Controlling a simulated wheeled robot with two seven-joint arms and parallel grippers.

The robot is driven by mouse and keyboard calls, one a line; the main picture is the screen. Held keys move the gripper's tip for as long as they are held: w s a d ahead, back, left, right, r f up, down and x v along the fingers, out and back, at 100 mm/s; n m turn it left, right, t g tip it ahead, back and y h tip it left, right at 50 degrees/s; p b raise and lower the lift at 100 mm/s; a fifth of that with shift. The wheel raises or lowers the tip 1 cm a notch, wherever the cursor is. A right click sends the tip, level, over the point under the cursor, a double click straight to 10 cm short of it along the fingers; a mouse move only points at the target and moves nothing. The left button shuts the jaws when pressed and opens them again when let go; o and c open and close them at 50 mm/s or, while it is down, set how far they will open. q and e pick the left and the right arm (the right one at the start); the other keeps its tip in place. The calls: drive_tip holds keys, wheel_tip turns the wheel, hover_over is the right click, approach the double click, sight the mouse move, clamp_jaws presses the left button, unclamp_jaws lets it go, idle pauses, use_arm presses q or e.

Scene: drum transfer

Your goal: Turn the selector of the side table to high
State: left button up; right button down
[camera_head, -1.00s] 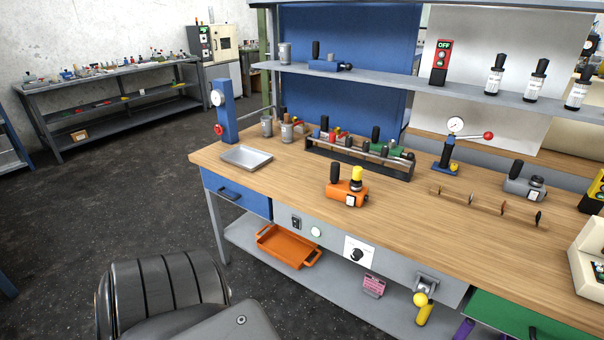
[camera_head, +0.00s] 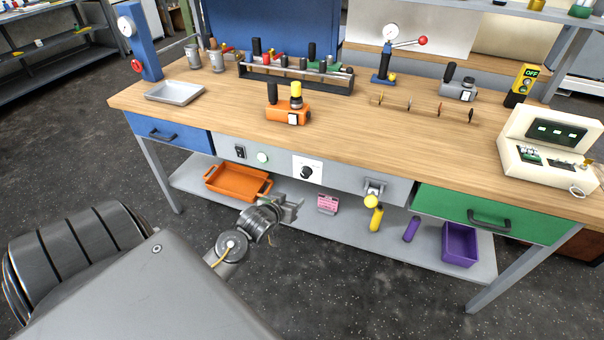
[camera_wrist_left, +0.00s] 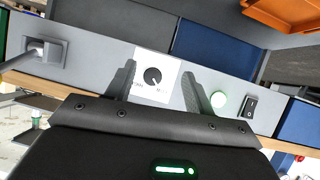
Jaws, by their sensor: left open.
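The selector is a black round knob (camera_head: 306,172) on a white plate on the grey front panel of the wooden-topped bench (camera_head: 215,122). In the left wrist view the knob (camera_wrist_left: 152,76) shows upside down, its pointer mark and the plate's small lettering too small to read. My left gripper (camera_head: 296,204) is in front of the bench, a little below and left of the plate in the head view. In the left wrist view its two fingers (camera_wrist_left: 158,78) are apart, with the plate seen between them and nothing held. My right gripper is not in view.
Left of the knob on the panel are a green-white round button (camera_head: 263,157) and a black rocker switch (camera_head: 240,152). Right of it is a grey bracket with a yellow-ball lever (camera_head: 371,201). An orange tray (camera_head: 238,181) and a pink item (camera_head: 327,204) are on the lower shelf.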

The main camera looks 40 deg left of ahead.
use_arm(q)
drive_tip(key=t, duration=0.1)
approach(304, 175)
drive_tip(key=b+x, duration=0.1)
drive_tip(key=x, duration=0.7)
drive_tip(key=shift+w+f, duration=0.2)
drive_tip(key=shift+w, duration=0.2)
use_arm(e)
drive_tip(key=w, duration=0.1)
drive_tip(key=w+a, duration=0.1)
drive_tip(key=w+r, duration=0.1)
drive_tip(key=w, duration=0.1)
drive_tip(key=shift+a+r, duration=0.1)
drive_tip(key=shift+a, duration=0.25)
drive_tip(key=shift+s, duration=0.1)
use_arm(q)
drive_tip(key=c, duration=1)
drive_tip(key=shift+o, duration=0.2)
drive_tip(key=shift+y, duration=0.3)
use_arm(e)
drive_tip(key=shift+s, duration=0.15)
use_arm(q)
drive_tip(key=shift+r, duration=0.1)
